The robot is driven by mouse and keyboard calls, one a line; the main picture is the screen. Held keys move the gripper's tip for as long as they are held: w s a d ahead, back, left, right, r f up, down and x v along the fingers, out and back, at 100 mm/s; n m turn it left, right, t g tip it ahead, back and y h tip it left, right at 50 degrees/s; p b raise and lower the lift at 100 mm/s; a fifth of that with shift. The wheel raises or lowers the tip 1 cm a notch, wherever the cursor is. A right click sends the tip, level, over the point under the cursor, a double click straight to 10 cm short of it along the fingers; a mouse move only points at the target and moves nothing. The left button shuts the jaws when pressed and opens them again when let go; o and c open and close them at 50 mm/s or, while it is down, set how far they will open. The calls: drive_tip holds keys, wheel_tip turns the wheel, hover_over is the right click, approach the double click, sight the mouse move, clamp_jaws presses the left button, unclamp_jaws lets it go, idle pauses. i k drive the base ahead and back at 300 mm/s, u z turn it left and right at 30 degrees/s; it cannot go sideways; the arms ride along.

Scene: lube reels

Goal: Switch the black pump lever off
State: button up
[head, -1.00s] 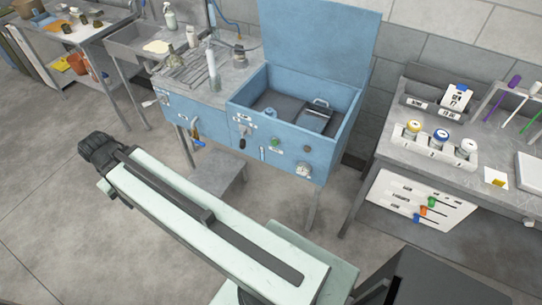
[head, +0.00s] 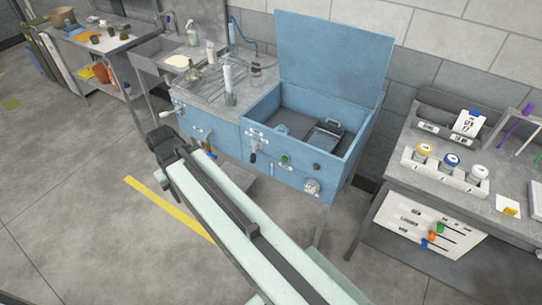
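A small black lever (head: 253,154) hangs downward on the front panel of the blue parts washer (head: 290,178), below white labels. It is small in the head view. I take it for the pump lever. My arm reaches from the bottom right up to the left, and its black end (head: 160,142) is left of the lever, apart from it in the picture. The gripper fingers cannot be made out, so I cannot tell if they are open or shut. No held object is visible.
The washer's front also carries a green knob (head: 286,159), a dark knob (head: 317,167) and a round white fitting (head: 312,187). The washer's lid (head: 335,55) stands open. A bench with several jars (head: 452,160) is at the right.

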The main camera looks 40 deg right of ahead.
sight(253, 156)
drive_tip(key=z, duration=1)
drive_tip(key=i, duration=0.5)
drive_tip(key=u, duration=0.45)
drive_tip(key=k, duration=1.4)
drive_tip(key=u, duration=0.7)
drive_tip(key=i, duration=1.2)
drive_tip(key=u, duration=0.4)
